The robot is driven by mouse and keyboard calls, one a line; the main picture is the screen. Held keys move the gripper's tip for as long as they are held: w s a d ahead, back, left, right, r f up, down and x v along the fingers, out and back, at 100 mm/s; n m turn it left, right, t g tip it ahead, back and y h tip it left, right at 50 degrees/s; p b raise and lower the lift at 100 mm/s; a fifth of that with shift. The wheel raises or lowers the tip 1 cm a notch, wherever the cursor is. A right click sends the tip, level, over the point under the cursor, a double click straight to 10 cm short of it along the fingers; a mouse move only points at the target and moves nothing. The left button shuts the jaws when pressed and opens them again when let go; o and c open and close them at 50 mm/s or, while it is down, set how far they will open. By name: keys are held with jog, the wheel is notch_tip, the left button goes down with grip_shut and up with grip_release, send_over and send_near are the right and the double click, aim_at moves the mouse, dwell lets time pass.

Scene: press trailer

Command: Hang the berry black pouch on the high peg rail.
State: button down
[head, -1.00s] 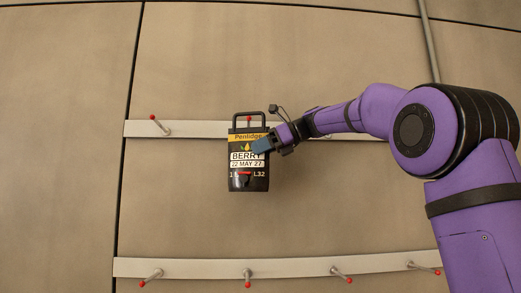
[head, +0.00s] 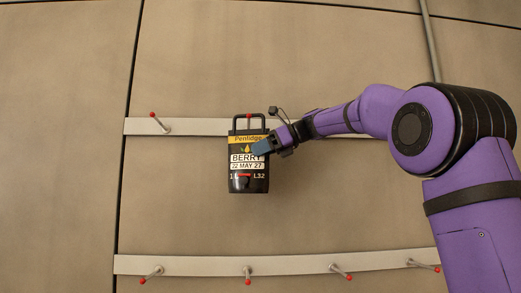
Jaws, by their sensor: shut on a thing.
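The berry black pouch (head: 249,184) hangs upright in the head view, with a yellow band, white BERRY and date labels and a black handle loop on top. My gripper (head: 261,147) is shut on its right side. The pouch is in front of the high peg rail (head: 200,127). A red peg tip (head: 248,116) shows inside the top of the handle loop; I cannot tell whether the peg passes through the loop. Another peg (head: 162,124) on this rail, to the left, is bare. My gripper and wrist hide part of the rail to the right.
A lower rail (head: 200,264) with several bare red-tipped pegs, one of them left of the pouch (head: 151,274), runs below. A vertical pipe (head: 429,45) is at the upper right.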

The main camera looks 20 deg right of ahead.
jog(key=shift+f, duration=0.1)
dwell(0.6)
jog(key=c, duration=0.9)
grip_release()
jog(key=shift+o, duration=0.9)
jog(key=shift+w+f, duration=0.1)
jog(key=shift+f, duration=0.05)
jog(key=shift+d, duration=0.1)
